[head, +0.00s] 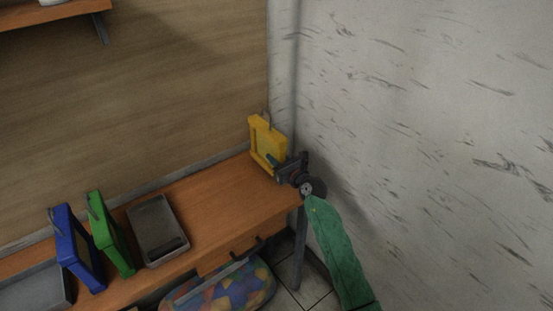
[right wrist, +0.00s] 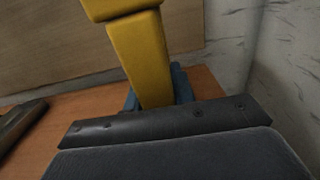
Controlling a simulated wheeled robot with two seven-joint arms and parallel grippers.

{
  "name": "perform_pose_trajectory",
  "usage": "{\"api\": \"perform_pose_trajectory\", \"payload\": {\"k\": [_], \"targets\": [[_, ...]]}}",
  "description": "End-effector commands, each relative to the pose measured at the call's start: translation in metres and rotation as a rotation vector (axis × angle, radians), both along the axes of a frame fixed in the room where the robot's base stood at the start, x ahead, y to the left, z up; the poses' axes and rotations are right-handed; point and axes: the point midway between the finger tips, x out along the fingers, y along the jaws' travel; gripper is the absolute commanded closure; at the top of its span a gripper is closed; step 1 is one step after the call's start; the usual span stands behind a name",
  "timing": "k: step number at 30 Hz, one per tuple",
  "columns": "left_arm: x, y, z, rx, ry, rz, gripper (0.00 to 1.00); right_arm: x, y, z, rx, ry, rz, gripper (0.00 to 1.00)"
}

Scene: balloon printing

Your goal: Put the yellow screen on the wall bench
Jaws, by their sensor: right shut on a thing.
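The yellow screen (head: 268,141) is a small upright frame at the right end of the wooden wall bench (head: 222,190), near the corner. My right gripper (head: 277,163) reaches in from the right and is shut on the screen's near side. In the right wrist view the yellow screen (right wrist: 141,58) stands between the bluish fingers (right wrist: 160,88), with the bench top (right wrist: 85,103) behind and below. I cannot tell whether the screen's lower edge touches the bench. My left gripper is not in view.
A grey tray (head: 158,230) lies mid-bench. A green screen (head: 110,234) and a blue screen (head: 78,249) stand to its left, beside another grey tray (head: 36,290). Walls close in the right corner. A colourful patterned item (head: 222,291) is below the bench.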

Motion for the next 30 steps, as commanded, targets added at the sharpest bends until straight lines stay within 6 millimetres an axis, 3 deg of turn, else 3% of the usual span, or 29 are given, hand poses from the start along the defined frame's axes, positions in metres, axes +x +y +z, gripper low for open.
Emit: {"api": "perform_pose_trajectory", "payload": {"k": [4, 15, 16, 18, 30], "targets": [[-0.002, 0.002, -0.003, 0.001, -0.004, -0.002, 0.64, 0.000, 0.000, -0.011, 0.001, -0.001, 0.000, 1.00], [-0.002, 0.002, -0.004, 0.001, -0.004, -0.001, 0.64, 0.000, 0.000, -0.015, 0.001, -0.001, 0.000, 1.00], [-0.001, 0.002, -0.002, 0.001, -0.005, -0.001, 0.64, 0.000, 0.000, -0.015, 0.000, 0.000, 0.000, 0.69], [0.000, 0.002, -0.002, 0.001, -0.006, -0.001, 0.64, 0.000, 0.000, -0.015, 0.000, 0.000, 0.000, 0.55], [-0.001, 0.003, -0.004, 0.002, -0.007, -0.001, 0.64, -0.002, -0.002, -0.013, 0.000, 0.000, 0.000, 0.53]]}}
